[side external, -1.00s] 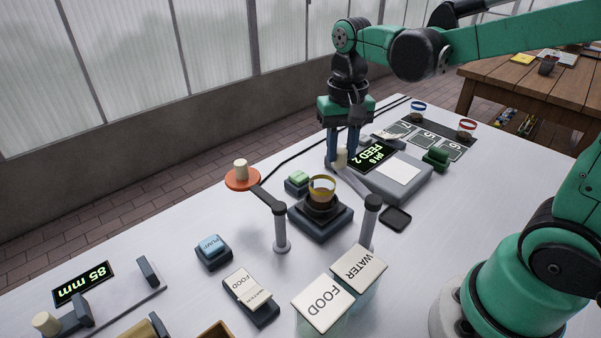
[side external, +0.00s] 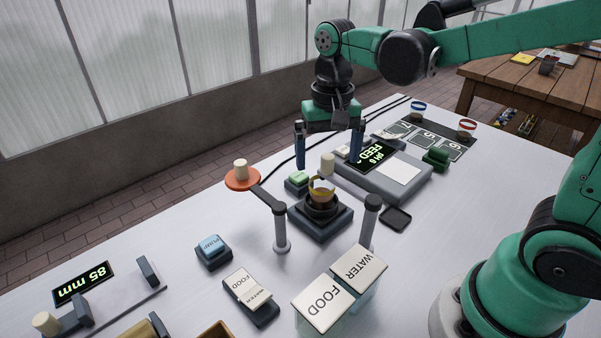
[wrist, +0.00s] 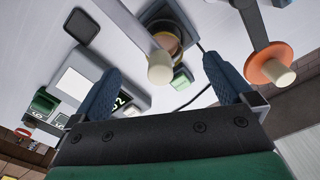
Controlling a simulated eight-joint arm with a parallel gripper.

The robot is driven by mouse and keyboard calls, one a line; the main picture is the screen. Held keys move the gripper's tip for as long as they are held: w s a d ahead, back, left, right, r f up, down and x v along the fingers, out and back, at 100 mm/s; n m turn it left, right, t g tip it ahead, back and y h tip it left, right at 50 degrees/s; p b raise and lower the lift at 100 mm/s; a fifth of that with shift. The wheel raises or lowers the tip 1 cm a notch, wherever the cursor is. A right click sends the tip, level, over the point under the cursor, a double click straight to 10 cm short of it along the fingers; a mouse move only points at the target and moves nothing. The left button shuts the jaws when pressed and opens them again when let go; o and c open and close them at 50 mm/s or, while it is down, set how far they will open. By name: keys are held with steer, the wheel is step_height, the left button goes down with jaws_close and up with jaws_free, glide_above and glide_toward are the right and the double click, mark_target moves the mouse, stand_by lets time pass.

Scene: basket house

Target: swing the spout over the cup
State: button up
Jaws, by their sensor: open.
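The cup (side external: 319,196), with a yellowish rim, stands on a dark square base. In the wrist view the knob (wrist: 160,67) partly overlaps the cup (wrist: 167,40); whether the spout's outlet is over the cup is hidden. My gripper (side external: 328,160) is open, its blue fingers wide apart on either side of the knob and not touching it. It also shows in the wrist view (wrist: 162,88).
A second arm on the left post (side external: 282,235) carries an orange disc (side external: 238,182) with a cream knob. A green button (side external: 298,178) sits behind the cup, and a display unit (side external: 400,175) to the right. FOOD and WATER boxes (side external: 325,302) stand in front.

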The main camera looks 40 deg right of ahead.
stand_by(0.4)
steer(key=shift+r, duration=3.5)
steer(key=s+f+n+t, duration=0.1)
steer(key=t, duration=0.1)
steer(key=s+f+n+t, duration=0.1)
steer(key=f+n+t, duration=0.1)
steer(key=s+f+n+t, duration=0.1)
steer(key=f, duration=0.1)
steer(key=shift+s+n+t, duration=0.2)
steer(key=shift+n+t, duration=0.2)
steer(key=shift+s+f+n+t, duration=0.25)
steer(key=shift+f+n+t, duration=0.35)
steer(key=shift+t, duration=0.1)
